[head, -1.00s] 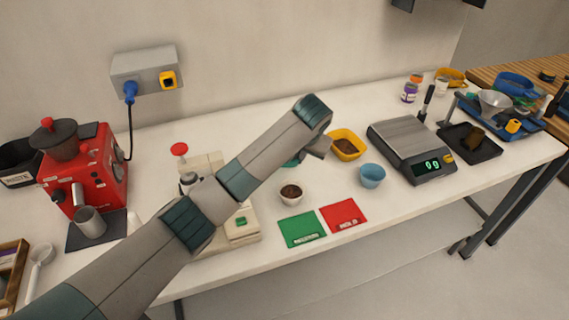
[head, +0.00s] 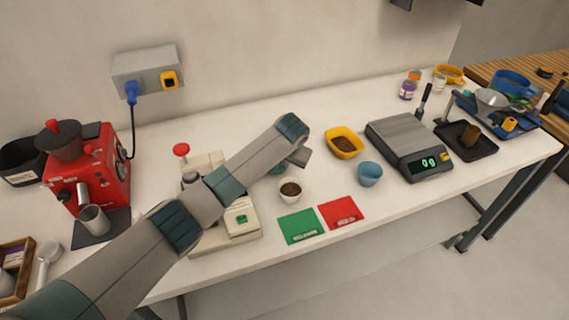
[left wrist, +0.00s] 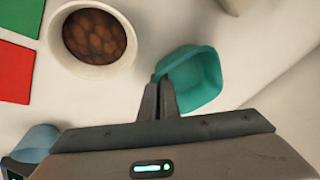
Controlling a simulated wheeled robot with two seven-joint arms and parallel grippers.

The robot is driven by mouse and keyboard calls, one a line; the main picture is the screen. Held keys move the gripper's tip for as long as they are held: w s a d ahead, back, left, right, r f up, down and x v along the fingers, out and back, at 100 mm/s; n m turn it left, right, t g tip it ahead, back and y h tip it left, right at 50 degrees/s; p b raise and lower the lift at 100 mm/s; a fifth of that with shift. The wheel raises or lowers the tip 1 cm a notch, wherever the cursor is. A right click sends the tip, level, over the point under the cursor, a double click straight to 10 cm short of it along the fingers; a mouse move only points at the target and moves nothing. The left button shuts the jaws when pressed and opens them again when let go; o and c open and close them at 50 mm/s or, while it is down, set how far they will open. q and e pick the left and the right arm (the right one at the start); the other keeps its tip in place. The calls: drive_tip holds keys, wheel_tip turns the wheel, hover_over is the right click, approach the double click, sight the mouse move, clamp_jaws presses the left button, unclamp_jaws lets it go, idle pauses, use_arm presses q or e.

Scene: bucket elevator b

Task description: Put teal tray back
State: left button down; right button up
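The teal tray (left wrist: 192,78) is a small open tub. In the left wrist view it sits at the tips of my left gripper (left wrist: 161,92), whose fingers are nearly together with the tray's near wall between them. In the head view only a sliver of the tray (head: 281,168) shows behind my left arm. There, my left gripper (head: 299,159) points down over the white table (head: 245,122), mostly hidden by its wrist. I cannot tell whether the tray touches the table. My right gripper is in no view.
A white bowl of brown beans (head: 290,190) stands close by. A yellow tray (head: 344,143), blue cup (head: 369,174) and scale (head: 410,147) are to the right. Green (head: 301,226) and red (head: 341,212) cards lie in front. A cream machine (head: 230,226) and red grinder (head: 88,172) are left.

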use_arm(q)
drive_tip(key=shift+f, duration=0.5)
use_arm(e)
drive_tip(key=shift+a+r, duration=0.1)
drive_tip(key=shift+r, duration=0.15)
use_arm(q)
drive_tip(key=shift+f, duration=0.15)
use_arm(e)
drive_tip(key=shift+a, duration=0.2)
use_arm(q)
drive_tip(key=c, duration=2)
unclamp_jaws()
drive_tip(key=shift+r, duration=0.2)
